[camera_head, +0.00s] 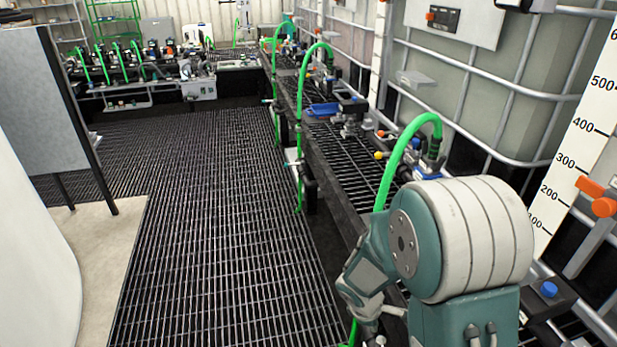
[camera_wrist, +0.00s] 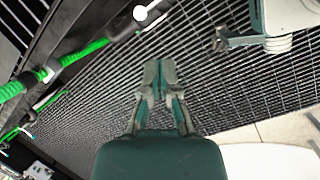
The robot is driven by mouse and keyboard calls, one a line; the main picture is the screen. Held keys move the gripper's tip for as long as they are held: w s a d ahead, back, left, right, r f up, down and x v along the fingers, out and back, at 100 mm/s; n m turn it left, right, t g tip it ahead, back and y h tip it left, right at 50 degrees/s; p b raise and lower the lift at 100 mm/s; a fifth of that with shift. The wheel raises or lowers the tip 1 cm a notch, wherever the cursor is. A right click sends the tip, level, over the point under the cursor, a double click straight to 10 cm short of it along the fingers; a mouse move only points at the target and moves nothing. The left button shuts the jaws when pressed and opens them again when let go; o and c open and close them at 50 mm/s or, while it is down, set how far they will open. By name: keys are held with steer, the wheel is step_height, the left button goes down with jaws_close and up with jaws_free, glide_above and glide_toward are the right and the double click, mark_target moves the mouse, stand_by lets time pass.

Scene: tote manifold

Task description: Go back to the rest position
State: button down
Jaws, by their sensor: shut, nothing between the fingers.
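My gripper (camera_wrist: 158,82) shows in the wrist view, with its two grey-green fingers close together at the middle of the picture. It is shut with nothing between the fingers. It hangs over the dark grated floor (camera_wrist: 240,90) and touches nothing that I can see. In the head view my teal and white arm fills the lower right, in front of the row of tanks, and the gripper's fingertips are not clearly seen there.
Green hoses (camera_head: 396,160) arch along the grated bench (camera_head: 340,165) beside my arm. Caged tanks (camera_head: 480,70) with a white scale strip (camera_head: 572,160) stand at the right. A grey panel (camera_head: 42,105) stands at the left. The grated floor (camera_head: 205,220) between is clear.

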steer(key=s+r+m+t+y, duration=0.1)
steer(key=s+r+m, duration=0.6)
steer(key=r, duration=0.7)
steer(key=s+r+m+t+y, duration=0.2)
steer(key=s+r+m, duration=0.4)
steer(key=s+r, duration=0.3)
step_height(320, 180, up, 5)
steer(key=shift+f+m+t, duration=0.15)
steer(key=shift+m+t, duration=0.25)
steer(key=shift+t, duration=0.4)
